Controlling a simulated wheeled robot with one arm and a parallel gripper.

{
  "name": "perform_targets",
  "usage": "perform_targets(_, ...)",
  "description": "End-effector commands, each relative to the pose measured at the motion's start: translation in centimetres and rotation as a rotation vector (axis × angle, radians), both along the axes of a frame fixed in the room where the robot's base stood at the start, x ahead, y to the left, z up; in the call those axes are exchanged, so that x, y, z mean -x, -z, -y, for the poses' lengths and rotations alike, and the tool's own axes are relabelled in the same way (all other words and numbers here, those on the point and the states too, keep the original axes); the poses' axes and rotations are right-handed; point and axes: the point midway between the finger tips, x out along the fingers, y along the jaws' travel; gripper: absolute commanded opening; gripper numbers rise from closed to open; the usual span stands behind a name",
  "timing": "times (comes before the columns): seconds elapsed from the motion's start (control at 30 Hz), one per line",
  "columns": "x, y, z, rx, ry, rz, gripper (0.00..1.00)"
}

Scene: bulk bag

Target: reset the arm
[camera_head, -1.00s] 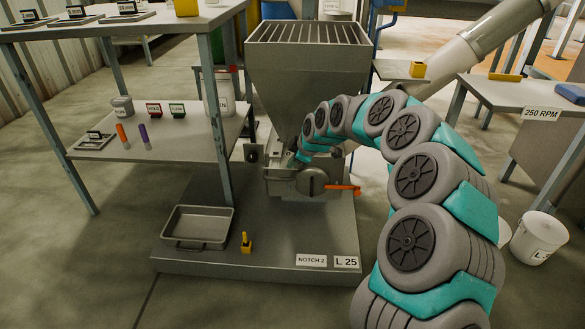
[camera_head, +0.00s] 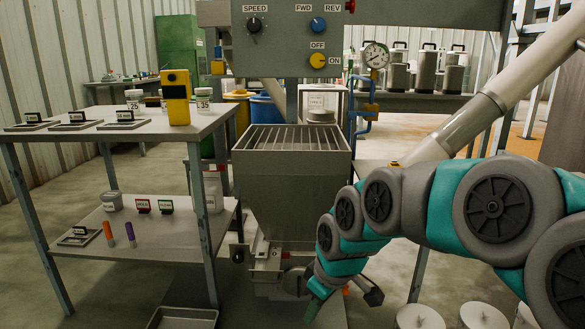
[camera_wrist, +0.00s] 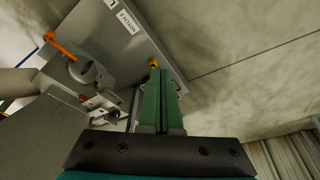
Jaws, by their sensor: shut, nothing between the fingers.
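My gripper (camera_head: 311,308) shows in the head view at the lower middle, in front of the outlet under the hopper (camera_head: 292,180). It points down, and its green fingers look shut and empty. In the wrist view the two green fingers (camera_wrist: 158,80) lie side by side with nothing between them. My grey and teal arm bends in from the right edge of the head view. In the wrist view the outlet housing (camera_wrist: 85,72) with its orange lever (camera_wrist: 62,45) is to the left of the fingers, apart from them.
A two-level table (camera_head: 160,128) on the left holds small labelled items and a yellow device (camera_head: 177,97). A control panel (camera_head: 290,38) stands above the hopper. A metal tray (camera_head: 183,318) and white buckets (camera_head: 420,317) are low down. A small yellow piece (camera_wrist: 153,63) is beyond the fingertips.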

Motion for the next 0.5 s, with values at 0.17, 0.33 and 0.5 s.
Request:
perform_targets(0.17,8.9,-0.8,4.4,0.07,0.248,-0.143,0.0)
perform_targets(0.33,17.2,-0.6,8.1,0.135,0.522,-0.273,0.0)
perform_targets(0.5,23.4,-0.1,10.3,0.181,0.748,-0.37,0.0)
